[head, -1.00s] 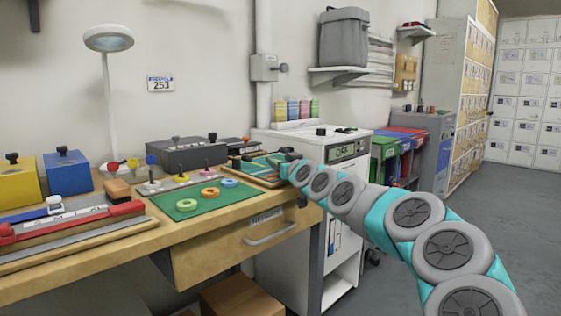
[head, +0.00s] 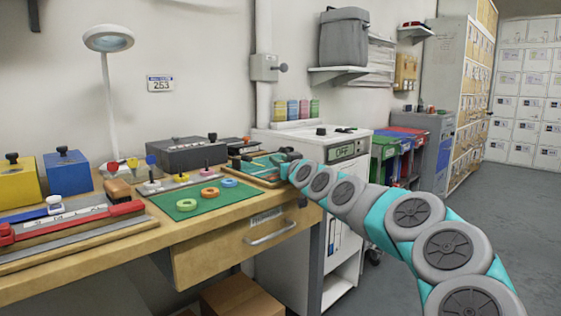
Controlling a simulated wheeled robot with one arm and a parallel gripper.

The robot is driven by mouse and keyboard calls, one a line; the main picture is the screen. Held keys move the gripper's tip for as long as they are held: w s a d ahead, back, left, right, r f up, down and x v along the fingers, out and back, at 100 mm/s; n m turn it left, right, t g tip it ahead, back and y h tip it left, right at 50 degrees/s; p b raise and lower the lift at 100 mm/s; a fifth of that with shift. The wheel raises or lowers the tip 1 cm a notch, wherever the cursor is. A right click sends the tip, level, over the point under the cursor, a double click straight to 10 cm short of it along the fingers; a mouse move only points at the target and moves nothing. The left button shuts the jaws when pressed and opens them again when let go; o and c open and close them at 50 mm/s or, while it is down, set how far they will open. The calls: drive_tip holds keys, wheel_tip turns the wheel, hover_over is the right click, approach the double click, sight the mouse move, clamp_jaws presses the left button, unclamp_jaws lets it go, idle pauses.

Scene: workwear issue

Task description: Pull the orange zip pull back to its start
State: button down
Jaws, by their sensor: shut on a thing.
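My gripper (head: 241,162) is at the right end of the workbench, low over a flat wooden-edged board (head: 268,181). Its teal and dark body points left along the board, and it is small in this view. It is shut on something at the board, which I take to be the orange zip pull. The pull itself is hidden by the gripper or too small to make out. How far along the zip it stands cannot be told.
A green mat (head: 193,205) with several coloured rings lies left of the board. A dark grey box (head: 187,154) stands behind the mat. A slider fixture with a red handle (head: 125,209) lies further left. A white cabinet (head: 346,137) stands right of the bench.

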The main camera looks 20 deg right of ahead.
sight(268, 174)
idle(0.6)
drive_tip(key=a, duration=0.2)
drive_tip(key=s+a, duration=0.1)
drive_tip(key=a, duration=0.1)
drive_tip(key=shift+s+r, duration=0.2)
drive_tip(key=shift+a+f, duration=0.2)
drive_tip(key=shift+a, duration=0.1)
drive_tip(key=c, duration=0.6)
unclamp_jaws()
drive_tip(key=shift+s+a, duration=0.1)
drive_tip(key=shift+o, duration=0.2)
drive_tip(key=shift+s, duration=0.1)
